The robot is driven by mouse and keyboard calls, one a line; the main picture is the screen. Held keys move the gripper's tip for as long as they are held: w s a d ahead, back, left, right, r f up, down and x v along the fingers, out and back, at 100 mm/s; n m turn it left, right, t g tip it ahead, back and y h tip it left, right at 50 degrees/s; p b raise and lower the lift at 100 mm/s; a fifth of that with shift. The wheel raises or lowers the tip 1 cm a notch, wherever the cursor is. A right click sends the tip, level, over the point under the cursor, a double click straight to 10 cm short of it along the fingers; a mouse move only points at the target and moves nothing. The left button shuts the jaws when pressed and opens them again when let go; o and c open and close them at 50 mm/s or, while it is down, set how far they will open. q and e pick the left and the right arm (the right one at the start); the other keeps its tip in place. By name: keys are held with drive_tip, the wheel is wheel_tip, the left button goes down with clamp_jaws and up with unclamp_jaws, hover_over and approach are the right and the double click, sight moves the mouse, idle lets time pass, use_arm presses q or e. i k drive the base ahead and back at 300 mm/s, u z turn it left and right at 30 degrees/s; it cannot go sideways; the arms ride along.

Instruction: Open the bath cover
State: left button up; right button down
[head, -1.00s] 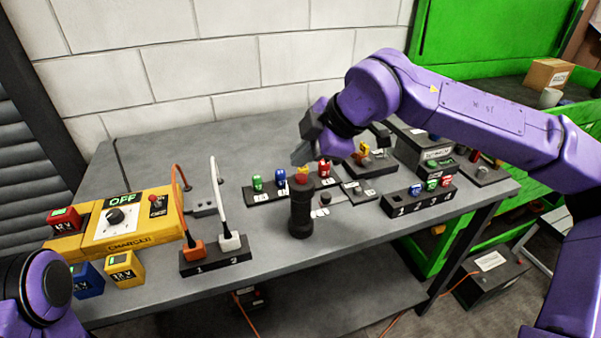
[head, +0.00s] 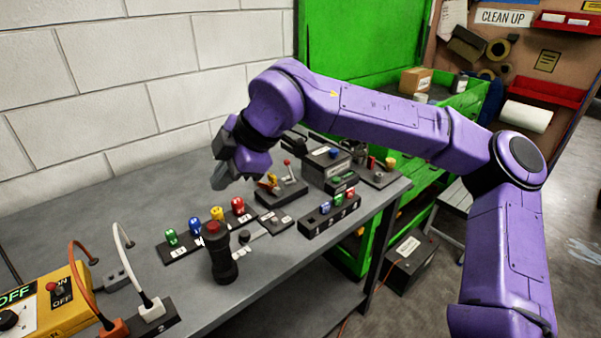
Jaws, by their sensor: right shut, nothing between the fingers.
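A dark box (head: 318,177) with a blue knob (head: 333,153) on top stands at the back right of the grey bench. It looks closed and may be the bath with its cover; I cannot tell for certain. My right gripper (head: 219,180) is shut and empty. It hangs above the bench behind the coloured row, left of the box and apart from it. My left gripper is out of view.
A black rack with coloured pieces (head: 171,238) and a dark upright cylinder with a red top (head: 221,262) stand in front. A red-tipped lever unit (head: 287,180) lies between gripper and box. A numbered rack (head: 330,214) sits front right. The yellow charger (head: 60,300) is at lower left.

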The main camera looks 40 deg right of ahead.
sight(328, 155)
drive_tip(key=z, duration=1.25)
